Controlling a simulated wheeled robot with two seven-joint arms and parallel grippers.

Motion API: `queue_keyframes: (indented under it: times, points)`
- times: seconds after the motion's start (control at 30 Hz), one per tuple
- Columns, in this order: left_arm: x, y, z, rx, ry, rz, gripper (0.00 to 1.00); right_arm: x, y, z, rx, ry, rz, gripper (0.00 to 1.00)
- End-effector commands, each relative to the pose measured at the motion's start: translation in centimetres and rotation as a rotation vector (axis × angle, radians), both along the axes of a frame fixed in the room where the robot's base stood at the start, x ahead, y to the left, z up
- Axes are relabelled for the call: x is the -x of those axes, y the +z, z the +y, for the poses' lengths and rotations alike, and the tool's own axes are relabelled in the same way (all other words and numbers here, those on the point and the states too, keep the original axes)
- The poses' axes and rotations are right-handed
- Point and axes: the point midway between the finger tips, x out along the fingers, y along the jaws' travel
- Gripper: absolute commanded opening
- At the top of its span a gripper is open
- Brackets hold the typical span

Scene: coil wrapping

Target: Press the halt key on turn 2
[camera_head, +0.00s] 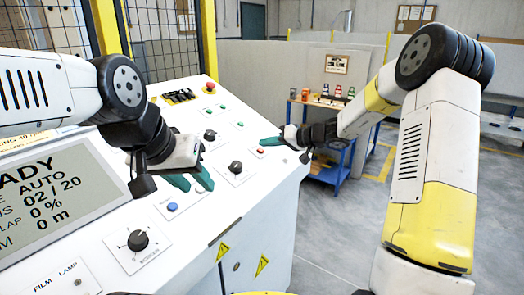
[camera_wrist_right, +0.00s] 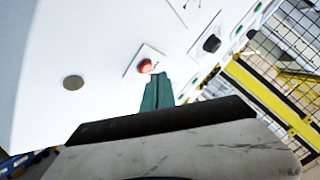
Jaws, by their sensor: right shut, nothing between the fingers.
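A small red key (camera_head: 260,151) sits on a square plate on the sloping white panel (camera_head: 215,225). In the right wrist view the key (camera_wrist_right: 146,66) looks bright orange-red. My right gripper (camera_head: 264,142) is shut and empty, its teal fingertips close to the key; I cannot tell whether they touch it. The fingertips also show in the right wrist view (camera_wrist_right: 157,78), just beside the key. The display (camera_head: 45,200), partly cut off, reads "ADY", "AUTO", "02 / 20", "0%" and "0 m". My left gripper (camera_head: 198,186) hangs low over the panel, its teal fingers apart.
Black rotary knobs (camera_head: 138,240), a blue button (camera_head: 172,207) and green buttons stand on the panel. A red mushroom button (camera_head: 210,86) is at its far end. A blue cart (camera_head: 325,172) stands behind my right arm. Open floor lies to the right.

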Motion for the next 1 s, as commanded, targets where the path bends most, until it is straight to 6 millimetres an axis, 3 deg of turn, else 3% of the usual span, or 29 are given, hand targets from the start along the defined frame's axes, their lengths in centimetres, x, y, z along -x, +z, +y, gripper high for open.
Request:
queue_keyframes:
  times: [0.3,0.73,1.0]
  points:
    - [0.0,0.0,0.0,0.0,0.0,0.0,0.36,0.0,0.2,-0.1,-0.001,-0.001,-0.001,0.0]
    - [0.0,0.0,0.0,0.0,0.0,0.0,0.36,0.9,4.0,-1.5,-0.001,-0.001,-0.002,0.0]
    - [0.0,0.0,0.0,0.0,0.0,0.0,0.36,1.1,4.6,-1.7,0.0,0.0,0.0,0.0]
